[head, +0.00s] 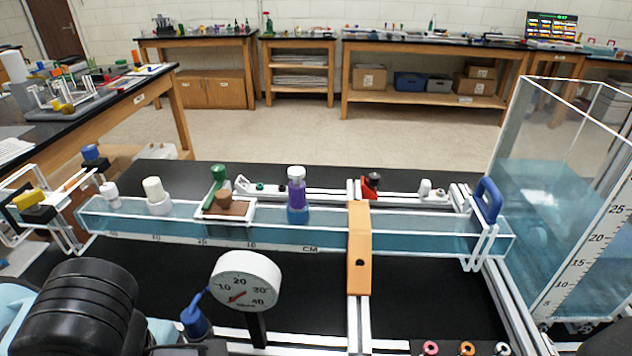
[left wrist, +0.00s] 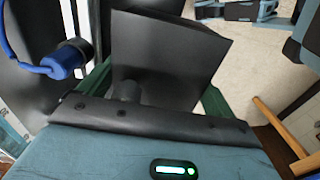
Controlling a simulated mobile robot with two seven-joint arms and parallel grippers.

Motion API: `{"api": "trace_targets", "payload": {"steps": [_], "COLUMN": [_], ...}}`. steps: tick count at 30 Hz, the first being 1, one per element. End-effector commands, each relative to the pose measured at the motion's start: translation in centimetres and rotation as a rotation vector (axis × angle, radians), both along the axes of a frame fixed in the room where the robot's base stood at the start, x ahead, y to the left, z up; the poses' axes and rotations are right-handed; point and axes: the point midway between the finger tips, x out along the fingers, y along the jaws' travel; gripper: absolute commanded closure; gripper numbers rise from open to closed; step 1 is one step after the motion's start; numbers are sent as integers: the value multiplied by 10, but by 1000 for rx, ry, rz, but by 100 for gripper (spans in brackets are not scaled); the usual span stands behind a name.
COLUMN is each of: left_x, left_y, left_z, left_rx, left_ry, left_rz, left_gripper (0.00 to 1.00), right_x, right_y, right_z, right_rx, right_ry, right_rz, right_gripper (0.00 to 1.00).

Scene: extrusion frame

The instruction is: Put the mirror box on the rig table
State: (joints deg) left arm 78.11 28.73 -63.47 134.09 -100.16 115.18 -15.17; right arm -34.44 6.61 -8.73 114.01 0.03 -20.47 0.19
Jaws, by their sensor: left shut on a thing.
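My left gripper (left wrist: 154,96) has green fingers, seen in the left wrist view on either side of a dark grey, flat-faced box. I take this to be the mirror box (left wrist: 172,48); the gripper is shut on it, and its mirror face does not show. In the head view, my left arm is at the bottom left, while its fingers and the box cannot be made out. The rig table (head: 430,290) has a black top and a white extrusion frame. My right gripper is not in view.
A long clear water trough (head: 330,236) crosses the rig. A round dial gauge (head: 247,280) stands in front of it. An orange bridge piece (head: 359,250) spans the trough. A tall clear tank (head: 550,190) stands at the right.

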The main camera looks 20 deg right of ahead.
Motion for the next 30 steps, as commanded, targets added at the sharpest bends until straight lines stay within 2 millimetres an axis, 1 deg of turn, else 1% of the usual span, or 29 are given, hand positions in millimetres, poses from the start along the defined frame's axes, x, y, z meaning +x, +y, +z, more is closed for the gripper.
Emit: {"api": "trace_targets", "payload": {"steps": [1, 5, 11, 14, 17, 25, 30], "left_x": [0, 0, 0, 4, 14, 53, 78], "left_y": [0, 0, 0, 4, 16, 63, 91], "left_z": [0, 0, 0, -1, -3, -9, -10], "left_rx": [0, 0, 0, 0, 1, 1, 1], "left_ry": [-1, -1, -1, 0, 2, 2, -2], "left_rz": [0, 0, 0, 4, 8, 9, 7], "left_gripper": [39, 39, 39, 39, 39, 39, 39], "right_x": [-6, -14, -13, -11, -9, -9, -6], "right_y": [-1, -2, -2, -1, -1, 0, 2], "right_z": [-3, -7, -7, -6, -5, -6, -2], "right_rx": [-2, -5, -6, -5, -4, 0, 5], "right_ry": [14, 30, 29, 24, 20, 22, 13], "right_rz": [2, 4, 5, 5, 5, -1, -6], "right_gripper": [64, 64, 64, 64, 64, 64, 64]}}
